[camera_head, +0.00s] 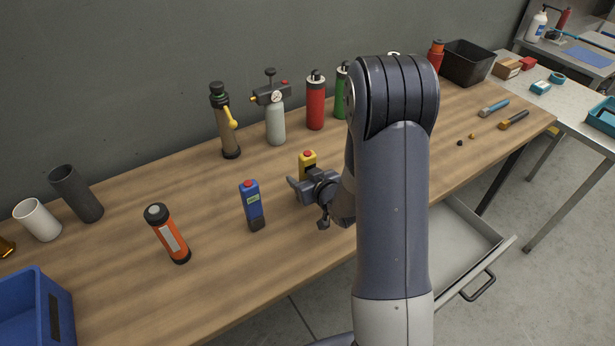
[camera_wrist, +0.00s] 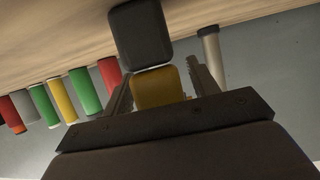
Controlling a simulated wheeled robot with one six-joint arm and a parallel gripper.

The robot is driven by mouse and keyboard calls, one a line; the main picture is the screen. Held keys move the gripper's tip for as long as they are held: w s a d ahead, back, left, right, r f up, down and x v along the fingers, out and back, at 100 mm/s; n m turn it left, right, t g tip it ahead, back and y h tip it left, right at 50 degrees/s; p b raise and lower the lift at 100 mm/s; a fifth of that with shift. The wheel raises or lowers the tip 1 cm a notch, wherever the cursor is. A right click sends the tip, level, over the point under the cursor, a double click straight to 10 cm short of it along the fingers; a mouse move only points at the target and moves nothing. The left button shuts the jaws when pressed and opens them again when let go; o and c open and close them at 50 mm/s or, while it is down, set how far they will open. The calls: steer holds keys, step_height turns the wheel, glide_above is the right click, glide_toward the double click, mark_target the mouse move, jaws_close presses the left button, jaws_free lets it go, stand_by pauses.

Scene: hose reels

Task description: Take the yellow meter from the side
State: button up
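The yellow meter (camera_head: 308,158) with a red top stands on the workbench, partly hidden behind my gripper in the head view. In the wrist view its yellow body (camera_wrist: 158,88) and dark end (camera_wrist: 140,36) show between the two fingers. My gripper (camera_head: 308,187) is low over the bench, level with the meter's lower part. In the wrist view my gripper (camera_wrist: 160,82) has one finger on each side of the yellow body. The fingers look open, with a small gap on the right; contact on the left is unclear.
A blue meter (camera_head: 252,204) stands left of my gripper, and an orange flashlight (camera_head: 168,234) farther left. A brass nozzle (camera_head: 226,121), a grey bottle with gauge (camera_head: 275,118) and a red cylinder (camera_head: 316,104) stand behind. An open drawer (camera_head: 462,243) juts out at right.

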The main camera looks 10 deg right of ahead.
steer(key=c, duration=0.9)
